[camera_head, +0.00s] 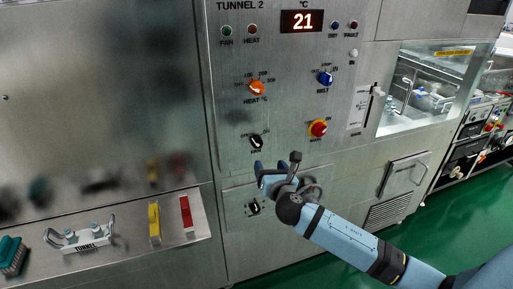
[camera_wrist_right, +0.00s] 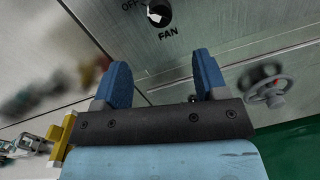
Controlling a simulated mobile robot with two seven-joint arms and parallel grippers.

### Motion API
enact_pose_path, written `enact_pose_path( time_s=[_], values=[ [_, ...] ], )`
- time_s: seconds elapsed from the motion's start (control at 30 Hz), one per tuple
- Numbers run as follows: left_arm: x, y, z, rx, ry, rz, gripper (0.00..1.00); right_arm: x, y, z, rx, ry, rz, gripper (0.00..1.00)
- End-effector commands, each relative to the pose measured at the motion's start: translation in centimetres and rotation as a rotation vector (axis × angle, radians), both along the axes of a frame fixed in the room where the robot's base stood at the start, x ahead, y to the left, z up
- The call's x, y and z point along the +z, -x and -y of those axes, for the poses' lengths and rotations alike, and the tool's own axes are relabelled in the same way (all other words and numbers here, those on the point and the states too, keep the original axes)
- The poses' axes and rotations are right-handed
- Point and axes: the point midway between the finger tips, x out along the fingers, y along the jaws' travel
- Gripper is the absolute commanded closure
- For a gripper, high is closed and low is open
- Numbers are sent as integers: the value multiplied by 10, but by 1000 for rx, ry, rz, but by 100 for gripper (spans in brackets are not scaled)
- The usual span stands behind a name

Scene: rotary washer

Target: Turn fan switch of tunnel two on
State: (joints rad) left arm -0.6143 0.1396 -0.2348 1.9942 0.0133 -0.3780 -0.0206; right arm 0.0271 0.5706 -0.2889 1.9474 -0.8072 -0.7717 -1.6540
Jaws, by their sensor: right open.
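The tunnel two panel (camera_head: 233,110) fills the middle of the head view. Its fan switch (camera_head: 256,142) is a small black knob with a white pointer and a FAN label. My right gripper (camera_head: 271,169) is just below the fan switch, open and empty. In the wrist view its two blue fingers (camera_wrist_right: 162,70) are apart, with the knob beyond their tips, not touched. My left gripper is out of view.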

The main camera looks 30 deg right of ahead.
Motion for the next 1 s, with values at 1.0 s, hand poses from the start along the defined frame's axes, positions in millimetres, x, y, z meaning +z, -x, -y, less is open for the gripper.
enact_pose_path(
  time_s=[1.0],
  values=[
    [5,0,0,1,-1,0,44,0,-114,36,0,-3,-1,34]
  ],
)
